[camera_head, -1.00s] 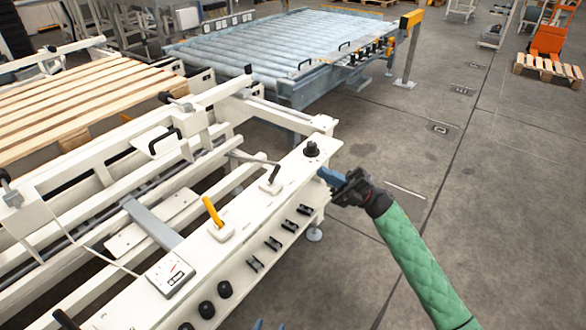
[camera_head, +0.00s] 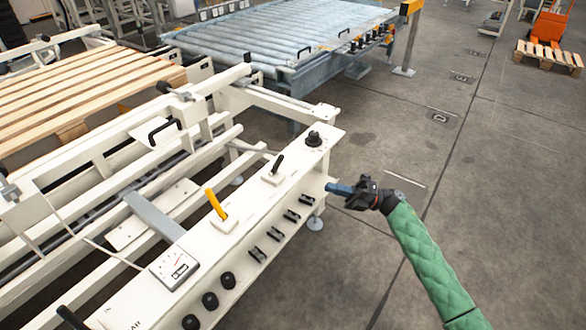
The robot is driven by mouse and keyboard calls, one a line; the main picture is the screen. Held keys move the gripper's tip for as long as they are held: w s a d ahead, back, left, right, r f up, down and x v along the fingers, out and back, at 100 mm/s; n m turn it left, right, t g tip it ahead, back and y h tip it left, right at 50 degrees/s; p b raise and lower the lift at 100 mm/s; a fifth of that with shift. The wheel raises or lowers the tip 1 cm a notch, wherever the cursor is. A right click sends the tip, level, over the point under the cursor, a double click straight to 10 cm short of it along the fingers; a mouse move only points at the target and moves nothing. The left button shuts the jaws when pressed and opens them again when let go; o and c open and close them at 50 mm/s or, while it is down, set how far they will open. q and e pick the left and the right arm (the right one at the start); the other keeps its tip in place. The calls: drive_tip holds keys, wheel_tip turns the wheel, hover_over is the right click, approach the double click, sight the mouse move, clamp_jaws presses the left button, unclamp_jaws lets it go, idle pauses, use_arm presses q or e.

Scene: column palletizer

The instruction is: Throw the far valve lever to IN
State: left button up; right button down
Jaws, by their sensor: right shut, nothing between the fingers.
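A white control panel (camera_head: 190,235) runs diagonally through the lower middle. A black-handled lever (camera_head: 277,165) stands on a white base near its far end, leaning slightly right. A yellow lever (camera_head: 216,205) stands nearer, leaning left. Another black handle (camera_head: 71,318) is partly cut off at bottom left. I cannot read any IN mark beside the far lever. My right gripper (camera_head: 330,187), with blue fingers, is shut and empty. It is just off the panel's right side, to the right of and below the far lever in the picture, apart from it. My left gripper is not in view.
A black knob (camera_head: 314,139) stands at the panel's far corner. A wooden pallet (camera_head: 80,95) lies at left, a roller conveyor (camera_head: 270,45) behind. The floor at right is open.

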drive_tip(key=shift+a, duration=0.1)
drive_tip(key=p, duration=0.2)
approach(277, 165)
drive_tip(key=s+a+r, duration=0.1)
drive_tip(key=s+a, duration=0.2)
drive_tip(key=s, duration=0.1)
drive_tip(key=w, duration=0.1)
drive_tip(key=w+a+r, duration=0.2)
drive_tip(key=shift+w, duration=0.1)
drive_tip(key=shift+r+h+p, duration=0.15)
drive_tip(key=shift+h+p, duration=0.15)
drive_tip(key=shift+p, duration=0.2)
